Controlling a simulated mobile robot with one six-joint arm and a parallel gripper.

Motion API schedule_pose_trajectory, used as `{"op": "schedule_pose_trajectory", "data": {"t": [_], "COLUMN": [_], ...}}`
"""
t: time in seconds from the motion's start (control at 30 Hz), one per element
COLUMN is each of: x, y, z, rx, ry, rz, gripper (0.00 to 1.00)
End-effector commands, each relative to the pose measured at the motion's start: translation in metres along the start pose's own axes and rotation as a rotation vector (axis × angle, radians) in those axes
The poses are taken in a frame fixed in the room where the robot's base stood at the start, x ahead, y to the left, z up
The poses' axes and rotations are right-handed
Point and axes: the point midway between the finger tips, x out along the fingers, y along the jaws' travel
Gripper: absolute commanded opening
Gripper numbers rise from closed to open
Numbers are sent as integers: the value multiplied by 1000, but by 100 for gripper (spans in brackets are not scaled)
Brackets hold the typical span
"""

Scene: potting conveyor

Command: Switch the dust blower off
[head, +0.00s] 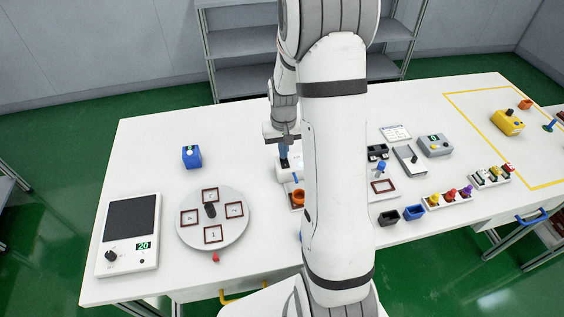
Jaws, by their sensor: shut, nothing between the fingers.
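My gripper (284,160) is shut and points down, left of my arm link in the head view. Its fingertips are at or just above a white device (281,175), which my arm partly hides. I cannot tell whether they touch it. No label marks the dust blower, so I cannot tell for sure which device it is. Its switch cannot be made out; the spot under the fingertips is small and partly covered.
A turntable (239,233) with framed tiles, a white panel (145,262) reading 20 and a blue box (191,157) stand left. An orange pot (298,197) is close below the gripper. A grey box (434,145), button strips and a yellow box (507,123) stand right.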

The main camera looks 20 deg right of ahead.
Motion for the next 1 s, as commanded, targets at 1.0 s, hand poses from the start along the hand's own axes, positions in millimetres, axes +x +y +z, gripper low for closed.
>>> {"op": "schedule_pose_trajectory", "data": {"t": [1.0], "x": [-20], "y": [0], "z": [0], "rx": [1], "ry": [1], "rz": [0], "gripper": [0]}}
